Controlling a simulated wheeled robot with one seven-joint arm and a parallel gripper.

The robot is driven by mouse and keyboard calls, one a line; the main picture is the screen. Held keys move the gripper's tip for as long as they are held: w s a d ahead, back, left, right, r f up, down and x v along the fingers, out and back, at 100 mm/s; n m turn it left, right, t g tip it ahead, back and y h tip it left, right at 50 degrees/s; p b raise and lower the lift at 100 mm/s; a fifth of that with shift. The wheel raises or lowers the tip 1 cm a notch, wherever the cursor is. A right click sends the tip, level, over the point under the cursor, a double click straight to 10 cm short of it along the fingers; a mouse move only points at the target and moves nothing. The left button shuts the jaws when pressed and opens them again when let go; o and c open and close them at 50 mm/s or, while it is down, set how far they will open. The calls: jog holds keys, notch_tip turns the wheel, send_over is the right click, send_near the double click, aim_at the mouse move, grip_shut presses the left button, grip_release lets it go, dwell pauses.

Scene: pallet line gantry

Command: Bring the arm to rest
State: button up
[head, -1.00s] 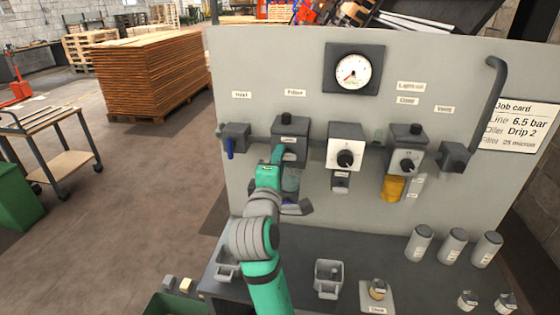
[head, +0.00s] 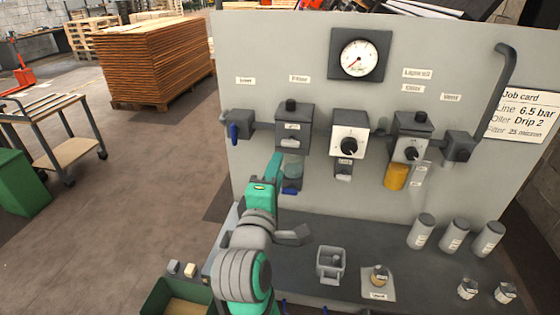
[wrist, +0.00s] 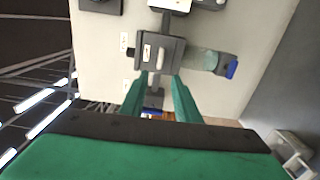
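My gripper (wrist: 159,88) is open, with two green fingers apart and nothing visible between them. In the head view my gripper (head: 274,168) is partly hidden by my own wrist and points at the panel (head: 400,205), just left of the filter bowl. The filter unit (head: 293,127) is a grey box on the panel with a clear bowl (head: 292,173) and a blue end under it. In the wrist view the filter unit (wrist: 160,52) appears turned sideways beyond the fingertips, apart from them as far as I can tell.
Below the panel is a dark bench (head: 390,232) with a grey bin (head: 331,264), a small fitting (head: 379,274) on a pale card, and several grey cylinders (head: 455,235) at right. A green crate (head: 178,296) stands at lower left. The floor (head: 140,190) left of the panel is open.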

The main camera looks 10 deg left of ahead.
jog(key=shift+s+a, duration=0.1)
jog(key=shift+s, duration=0.3)
jog(key=s+f+m+g+y, duration=0.1)
jog(key=s+f+m, duration=0.4)
jog(key=f, duration=0.9)
jog(key=s+f+m+g+y, duration=0.1)
jog(key=s+f+m, duration=0.3)
jog(key=s+f, duration=0.7)
jog(key=s+d+f+m, duration=0.2)
jog(key=s+f, duration=0.1)
jog(key=s, duration=0.5)
jog(key=s+d+f+m, duration=0.2)
jog(key=s+f+m, duration=0.1)
jog(key=s, duration=0.5)
jog(key=s+d+f+m, duration=0.3)
jog(key=s+f, duration=0.1)
jog(key=s, duration=0.3)
jog(key=shift+s+f+g+h, duration=0.15)
jog(key=shift+s+g+h, duration=0.15)
jog(key=shift+s+h, duration=0.1)
jog(key=shift+w, duration=0.1)
